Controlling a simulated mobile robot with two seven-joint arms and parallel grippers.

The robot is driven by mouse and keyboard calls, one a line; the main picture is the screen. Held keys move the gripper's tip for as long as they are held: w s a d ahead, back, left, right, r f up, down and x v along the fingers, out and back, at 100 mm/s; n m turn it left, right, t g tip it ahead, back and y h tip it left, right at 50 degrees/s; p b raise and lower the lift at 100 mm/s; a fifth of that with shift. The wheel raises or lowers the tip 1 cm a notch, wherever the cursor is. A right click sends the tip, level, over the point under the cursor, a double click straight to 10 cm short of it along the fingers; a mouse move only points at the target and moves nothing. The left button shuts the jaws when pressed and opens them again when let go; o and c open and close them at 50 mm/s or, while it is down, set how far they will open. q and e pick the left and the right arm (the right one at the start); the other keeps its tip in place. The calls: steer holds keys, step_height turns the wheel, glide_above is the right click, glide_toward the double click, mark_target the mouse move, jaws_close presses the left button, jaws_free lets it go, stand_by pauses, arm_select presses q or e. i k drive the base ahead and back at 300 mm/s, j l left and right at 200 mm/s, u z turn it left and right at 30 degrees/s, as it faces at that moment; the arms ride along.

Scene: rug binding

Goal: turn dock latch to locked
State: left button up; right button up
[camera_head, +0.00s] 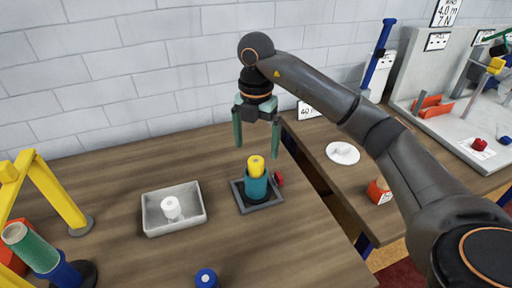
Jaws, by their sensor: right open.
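The dock (246,204) is a dark grey square base on the wooden table, holding a teal cylinder (256,187) with a yellow top (256,164). A small red piece (279,179), which looks like the latch, sits at the dock's right side; its exact setting is too small to tell. My right gripper (257,149) points down above and slightly behind the dock. Its two green fingers are apart with nothing between them, and it does not appear to touch the dock or the red piece. My left gripper is not in view.
A grey tray (152,221) holding a white cylinder (171,207) is left of the dock. A yellow frame (58,192) and green spool (31,246) stand at left. A second table with a white disc (342,153) is right, across a gap.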

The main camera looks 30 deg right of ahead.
mark_target(277, 178)
steer(key=k+j, duration=0.2)
steer(key=k, duration=0.3)
steer(key=k+j, duration=0.15)
steer(key=k, duration=0.35)
